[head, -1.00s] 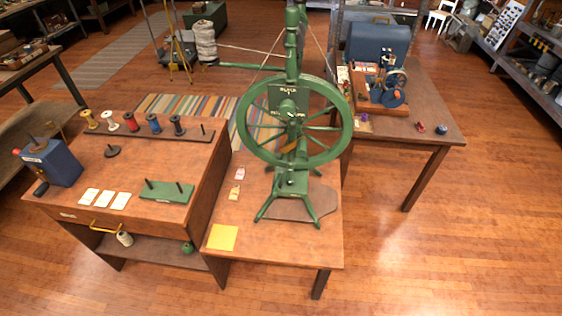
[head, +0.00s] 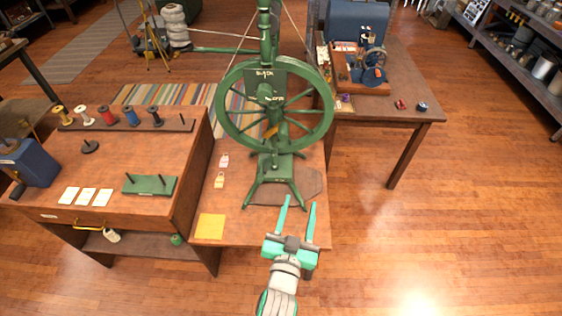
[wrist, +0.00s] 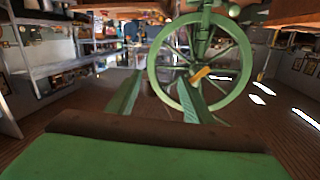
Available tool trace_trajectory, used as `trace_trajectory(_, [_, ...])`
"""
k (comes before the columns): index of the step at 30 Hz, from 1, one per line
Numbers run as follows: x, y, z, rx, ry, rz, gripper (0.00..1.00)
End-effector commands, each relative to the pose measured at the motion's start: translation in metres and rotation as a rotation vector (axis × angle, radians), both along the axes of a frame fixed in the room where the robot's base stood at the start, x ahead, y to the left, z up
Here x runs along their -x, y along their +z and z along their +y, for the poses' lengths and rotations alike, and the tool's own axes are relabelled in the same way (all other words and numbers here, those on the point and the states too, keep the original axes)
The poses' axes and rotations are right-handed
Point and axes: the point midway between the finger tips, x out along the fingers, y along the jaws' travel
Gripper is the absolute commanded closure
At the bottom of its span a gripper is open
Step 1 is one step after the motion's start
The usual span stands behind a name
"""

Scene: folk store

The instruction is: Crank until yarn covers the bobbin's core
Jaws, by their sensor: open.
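A green spinning wheel (head: 328,118) stands upright on the low middle table, with an orange-yellow handle-like piece (head: 270,132) low in front of its spokes. That piece also shows in the wrist view (wrist: 202,73). My gripper (head: 300,202) is open and empty in front of the wheel's base, over the table's front right, apart from the wheel. A blue box with a dark crank-like handle (head: 28,163) stands at the far left. Several spools stand on a dark rack (head: 178,126) on the left table. I cannot tell which one is the bobbin, or how much yarn it holds.
A yellow sheet (head: 210,226) lies on the middle table. A hand-cranked machine (head: 370,72) stands on the right table. The floor (head: 470,190) at right is clear.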

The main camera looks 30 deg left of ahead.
Motion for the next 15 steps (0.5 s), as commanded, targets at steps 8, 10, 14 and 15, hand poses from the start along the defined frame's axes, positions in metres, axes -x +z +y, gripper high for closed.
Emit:
trace_trajectory(8, [-0.042,0.061,0.065,0.041,0.139,-0.072,0.53])
trace_trajectory(10, [-0.046,0.07,0.076,0.053,0.162,-0.083,0.53])
trace_trajectory(14, [-0.051,0.081,0.087,0.067,0.188,-0.094,0.53])
trace_trajectory(15, [-0.052,0.082,0.09,0.07,0.192,-0.095,0.53])
